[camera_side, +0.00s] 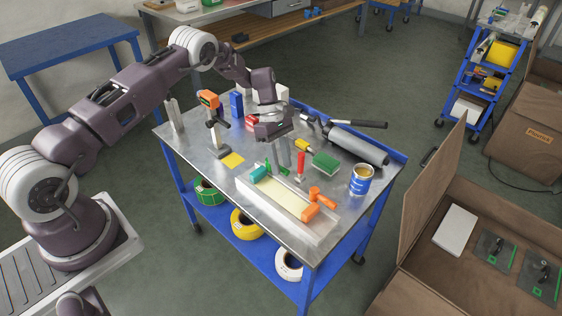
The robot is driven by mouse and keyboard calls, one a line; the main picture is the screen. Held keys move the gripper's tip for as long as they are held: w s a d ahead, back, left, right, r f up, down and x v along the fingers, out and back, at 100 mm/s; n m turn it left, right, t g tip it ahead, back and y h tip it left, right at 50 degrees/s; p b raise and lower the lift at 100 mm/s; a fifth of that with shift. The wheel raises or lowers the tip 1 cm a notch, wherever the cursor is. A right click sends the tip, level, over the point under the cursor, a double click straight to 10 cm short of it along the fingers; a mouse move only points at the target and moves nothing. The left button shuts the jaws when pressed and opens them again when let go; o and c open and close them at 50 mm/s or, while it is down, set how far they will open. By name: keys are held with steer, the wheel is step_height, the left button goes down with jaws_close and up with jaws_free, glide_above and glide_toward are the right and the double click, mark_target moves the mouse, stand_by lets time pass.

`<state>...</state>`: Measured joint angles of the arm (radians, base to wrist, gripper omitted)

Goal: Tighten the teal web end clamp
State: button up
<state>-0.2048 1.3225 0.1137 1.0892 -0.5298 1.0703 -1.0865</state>
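The teal web end clamp (259,174) sits at the far left end of a shallow tray (295,233) on the metal-topped cart. A cream web strip (284,196) lies along the tray. An orange clamp (311,211) is at the strip's near right end, with an orange handle beside it. My gripper (275,136) is above the cart top, behind and slightly right of the teal clamp, apart from it. Its fingertips are small and blend with grey items below, so I cannot tell whether it is open or shut. The clamp's tightness is too small to tell.
Near the tray stand a red-handled tool (300,165), a green block (325,162), a can (361,180) and a large roller (358,144). An orange-topped device (209,101) and a yellow pad (232,160) are to the left. Tape rolls lie on the lower shelf.

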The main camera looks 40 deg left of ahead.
steer(key=v, duration=0.7)
steer(key=shift+r, duration=0.1)
steer(key=s+d+r+m+t+y, duration=0.1)
steer(key=s+d+r+m, duration=0.15)
steer(key=r, duration=0.55)
steer(key=s+d+r+m+t, duration=0.1)
steer(key=s+r+m, duration=0.25)
steer(key=r, duration=0.55)
steer(key=s+d+r+m+t+y, duration=0.15)
steer(key=s+r, duration=0.25)
steer(key=r, duration=0.4)
steer(key=s+d+r+m+t, duration=0.1)
steer(key=s+r+m, duration=0.2)
steer(key=s, duration=0.2)
steer(key=s+d+r+m, duration=0.1)
steer(key=s+r+m, duration=0.15)
steer(key=s, duration=0.25)
steer(key=s+f+m+t+y, duration=0.2)
steer(key=s+m, duration=0.4)
steer(key=s, duration=0.9)
steer(key=shift+d+f+t, duration=0.2)
steer(key=shift+t, duration=0.25)
